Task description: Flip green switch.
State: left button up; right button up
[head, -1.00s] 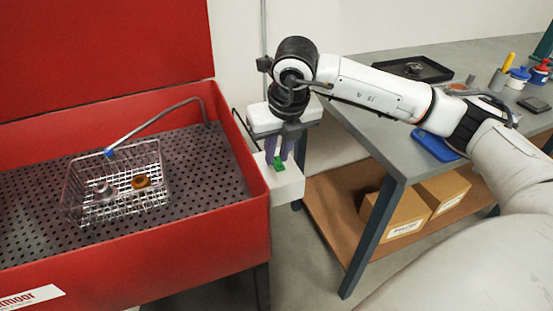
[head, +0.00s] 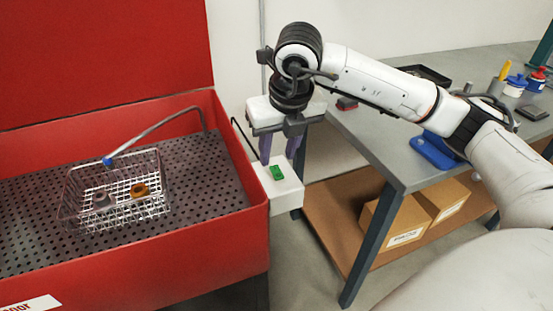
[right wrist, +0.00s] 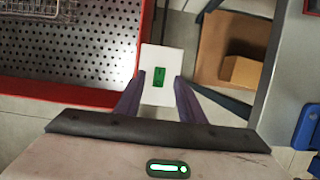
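The green switch (head: 277,173) sits on top of a white box (head: 285,191) fixed to the right side of the red washer. In the right wrist view the switch (right wrist: 159,78) shows on the white box (right wrist: 161,60), ahead of and between my finger tips. My right gripper (head: 281,157) is above and just behind the switch in the head view, with its purple fingers apart and nothing between them. The fingers also show apart in the right wrist view (right wrist: 158,88). Whether a finger touches the box is unclear. My left gripper is not in view.
The red washer (head: 240,210) fills the left, with a wire basket (head: 75,190) holding two ring-shaped parts and a bent hose above. A grey workbench (head: 375,150) stands to the right, with cardboard boxes (head: 405,222) on its lower shelf.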

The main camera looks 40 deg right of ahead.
aim_at(282, 183)
jog(key=v, duration=0.6)
jog(key=shift+s+r, duration=0.15)
jog(key=shift+r, duration=0.15)
jog(key=shift+f, duration=0.1)
